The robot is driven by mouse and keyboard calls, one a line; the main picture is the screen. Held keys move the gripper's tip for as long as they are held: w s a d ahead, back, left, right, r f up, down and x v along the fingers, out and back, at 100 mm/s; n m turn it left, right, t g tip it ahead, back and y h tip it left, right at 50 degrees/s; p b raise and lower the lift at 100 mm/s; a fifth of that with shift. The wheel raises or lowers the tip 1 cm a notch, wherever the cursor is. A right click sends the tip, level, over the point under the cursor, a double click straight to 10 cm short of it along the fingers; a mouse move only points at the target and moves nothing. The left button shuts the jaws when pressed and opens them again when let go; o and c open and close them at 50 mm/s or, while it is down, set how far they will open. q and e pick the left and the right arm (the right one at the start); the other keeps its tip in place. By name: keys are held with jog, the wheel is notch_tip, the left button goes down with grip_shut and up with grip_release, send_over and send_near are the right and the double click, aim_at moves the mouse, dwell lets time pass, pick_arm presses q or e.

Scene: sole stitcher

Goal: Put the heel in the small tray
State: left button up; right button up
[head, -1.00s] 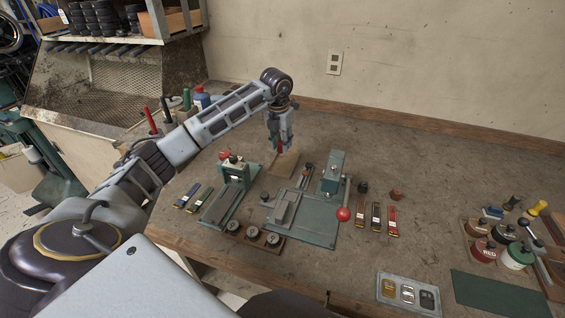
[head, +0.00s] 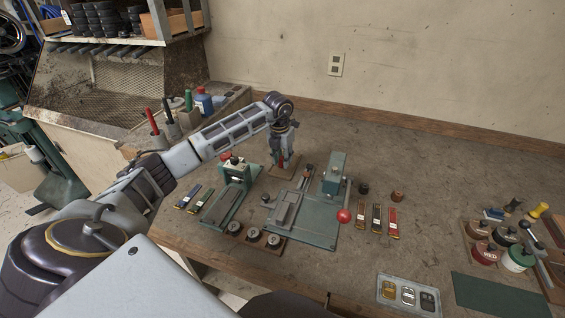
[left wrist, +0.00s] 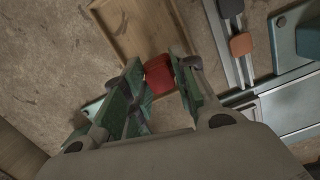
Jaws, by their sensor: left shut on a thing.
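The heel (left wrist: 158,76) is a small red block held between the fingers of my left gripper (left wrist: 160,84). The small tray (left wrist: 105,28) is a shallow wooden tray with a raised rim; in the left wrist view the heel overlaps its near end. In the head view my left gripper (head: 282,163) points down at the small tray (head: 294,160), with the heel showing red between its fingers. The gripper hides part of the tray, and I cannot tell whether the heel touches it. My right gripper is not in view.
A green press (head: 235,171) stands left of the tray, and a green machine with a lever and red knob (head: 343,215) stands to the right. Coloured strips (head: 377,217) lie beyond it. The bench behind the tray is clear.

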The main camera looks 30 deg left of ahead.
aim_at(281, 165)
pick_arm(q)
jog(key=shift+f, duration=1.05)
jog(key=shift+f, duration=0.15)
jog(key=o, duration=1)
jog(key=shift+r, duration=0.25)
notch_tip(281, 165, up, 12)
jog(key=s, duration=0.1)
jog(key=shift+s, duration=0.2)
